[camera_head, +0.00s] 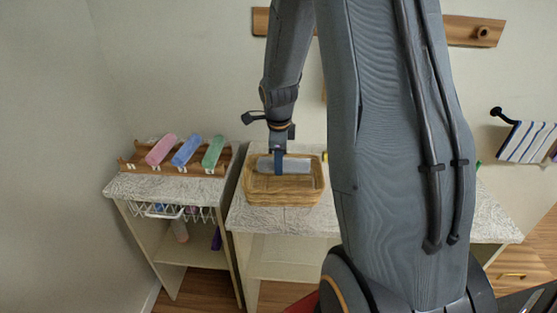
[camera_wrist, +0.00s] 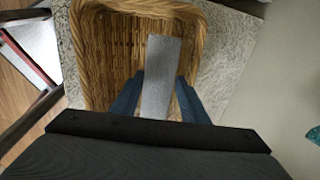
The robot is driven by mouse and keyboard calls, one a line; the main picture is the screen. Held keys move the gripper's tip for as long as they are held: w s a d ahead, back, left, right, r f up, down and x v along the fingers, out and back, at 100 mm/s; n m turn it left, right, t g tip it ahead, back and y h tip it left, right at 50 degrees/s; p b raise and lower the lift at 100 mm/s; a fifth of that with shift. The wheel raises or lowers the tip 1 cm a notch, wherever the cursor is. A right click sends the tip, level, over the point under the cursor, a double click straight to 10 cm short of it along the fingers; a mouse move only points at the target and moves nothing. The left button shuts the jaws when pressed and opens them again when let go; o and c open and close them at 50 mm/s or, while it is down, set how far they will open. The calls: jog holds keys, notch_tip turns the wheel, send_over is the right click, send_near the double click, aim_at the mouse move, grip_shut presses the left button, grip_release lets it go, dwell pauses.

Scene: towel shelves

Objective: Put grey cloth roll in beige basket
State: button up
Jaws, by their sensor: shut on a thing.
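The grey cloth roll (camera_head: 289,165) is held lengthwise in my gripper (camera_head: 279,160), over the opening of the beige basket (camera_head: 285,193). In the wrist view, the grey roll (camera_wrist: 162,75) sits between the two blue fingers of my gripper (camera_wrist: 158,98), which is shut on it. The woven basket (camera_wrist: 88,60) surrounds the roll on the far side and both sides in that view. The roll is at about rim height or just inside; I cannot tell whether it touches the basket floor. The basket stands on a patterned shelf top.
A wooden rack (camera_head: 135,160) on the left shelf top holds a pink roll (camera_head: 161,149), a blue roll (camera_head: 186,150) and a green roll (camera_head: 213,151). A white wire basket (camera_head: 170,210) hangs below. A striped towel (camera_head: 526,141) hangs at right.

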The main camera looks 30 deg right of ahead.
jog(key=shift+f, duration=0.25)
jog(key=o, duration=1.1)
jog(key=shift+c, duration=0.2)
